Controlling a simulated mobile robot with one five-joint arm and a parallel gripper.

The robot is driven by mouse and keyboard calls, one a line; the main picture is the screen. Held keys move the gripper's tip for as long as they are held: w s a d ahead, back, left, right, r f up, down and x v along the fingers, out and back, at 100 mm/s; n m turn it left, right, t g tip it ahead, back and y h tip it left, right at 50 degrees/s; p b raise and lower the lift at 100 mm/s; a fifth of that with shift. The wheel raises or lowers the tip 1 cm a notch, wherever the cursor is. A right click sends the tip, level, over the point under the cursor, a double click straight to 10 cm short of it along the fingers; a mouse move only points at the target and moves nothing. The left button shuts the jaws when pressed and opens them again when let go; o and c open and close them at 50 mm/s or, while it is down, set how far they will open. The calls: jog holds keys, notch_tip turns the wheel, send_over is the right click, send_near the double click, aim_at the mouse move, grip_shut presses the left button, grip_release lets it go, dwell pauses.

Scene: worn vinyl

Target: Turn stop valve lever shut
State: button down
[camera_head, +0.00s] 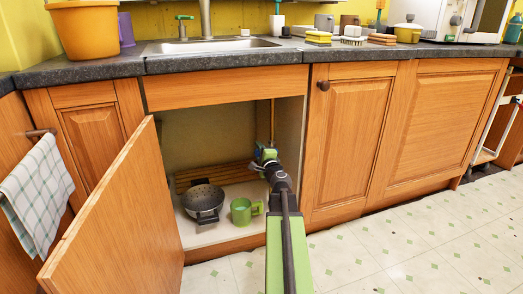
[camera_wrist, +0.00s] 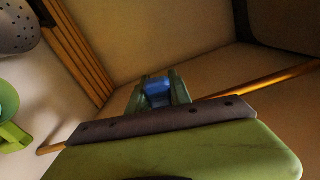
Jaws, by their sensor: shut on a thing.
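The open cupboard under the sink holds my gripper (camera_head: 267,158), which reaches in at the right rear. In the wrist view my gripper (camera_wrist: 158,97) has its two dark green fingers closed on the blue stop valve lever (camera_wrist: 158,86). The lever sits between the fingertips. A copper-coloured pipe (camera_wrist: 285,84) runs slantwise behind the gripper, and in the head view a thin upright pipe (camera_head: 272,118) rises above it. The valve body is hidden by my gripper, and the lever's angle to the pipe cannot be told.
A grey colander-like pot (camera_head: 203,199) and a green mug (camera_head: 243,212) stand on the cupboard floor left of my arm. Wooden slats (camera_head: 187,178) lean at the back. The open door (camera_head: 125,215) is on the left; the cupboard's right side is close to my arm.

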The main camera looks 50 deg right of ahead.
jog(key=shift+w+a+f+n, duration=0.15)
jog(key=shift+w+a+n, duration=0.1)
jog(key=shift+a+n, duration=0.1)
jog(key=c, duration=1.3)
grip_release()
jog(key=shift+o, duration=0.7)
jog(key=shift+s+d, duration=0.1)
jog(key=shift+d, duration=0.05)
